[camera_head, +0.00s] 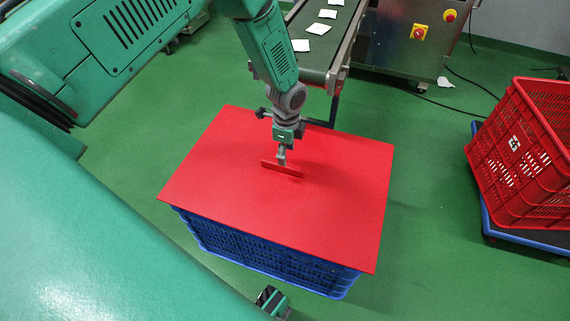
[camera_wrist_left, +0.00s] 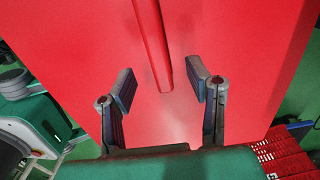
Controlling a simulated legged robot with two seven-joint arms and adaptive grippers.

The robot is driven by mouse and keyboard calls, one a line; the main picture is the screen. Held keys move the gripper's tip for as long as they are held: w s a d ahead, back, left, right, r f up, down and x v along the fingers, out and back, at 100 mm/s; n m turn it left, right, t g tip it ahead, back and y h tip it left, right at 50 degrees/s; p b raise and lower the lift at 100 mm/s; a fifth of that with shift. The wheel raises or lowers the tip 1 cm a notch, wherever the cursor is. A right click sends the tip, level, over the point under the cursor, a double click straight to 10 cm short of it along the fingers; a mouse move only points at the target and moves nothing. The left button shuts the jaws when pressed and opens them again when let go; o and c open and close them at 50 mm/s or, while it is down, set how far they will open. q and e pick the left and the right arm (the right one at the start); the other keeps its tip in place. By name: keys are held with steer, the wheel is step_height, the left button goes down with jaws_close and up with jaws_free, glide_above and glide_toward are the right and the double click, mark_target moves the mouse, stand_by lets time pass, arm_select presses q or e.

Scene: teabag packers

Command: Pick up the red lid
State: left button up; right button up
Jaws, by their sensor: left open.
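The red lid (camera_head: 330,212) is a flat red sheet lying on top of a blue crate (camera_head: 265,262). A raised red bar handle (camera_head: 282,170) stands near its middle. My left gripper (camera_head: 282,160) is just above or at the handle. In the left wrist view, its two fingers (camera_wrist_left: 160,76) are open, with the near end of the red handle (camera_wrist_left: 153,40) between them and gaps on both sides. The red lid (camera_wrist_left: 75,55) fills most of that view.
A conveyor (camera_head: 328,40) with several white packets stands behind the crate, close to the lid's far edge. A red crate (camera_head: 520,155) sits on a blue base at the right. Green floor (camera_head: 430,190) is clear between the crates.

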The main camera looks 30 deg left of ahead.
mark_target(283, 169)
arm_select(q)
steer(key=shift+a+f, duration=0.35)
steer(key=shift+f, duration=0.25)
steer(key=f+b, duration=0.1)
steer(key=f, duration=0.2)
steer(key=f+b, duration=0.1)
steer(key=shift+s+a+f+b, duration=0.25)
steer(key=shift+f+b, duration=0.05)
steer(key=shift+f, duration=0.1)
steer(key=shift+d+f, duration=0.15)
steer(key=shift+f, duration=0.05)
steer(key=shift+d+r, duration=0.15)
steer(key=shift+d, duration=0.05)
steer(key=shift+a, duration=0.1)
steer(key=c, duration=1)
steer(key=shift+a, duration=0.15)
jaws_close()
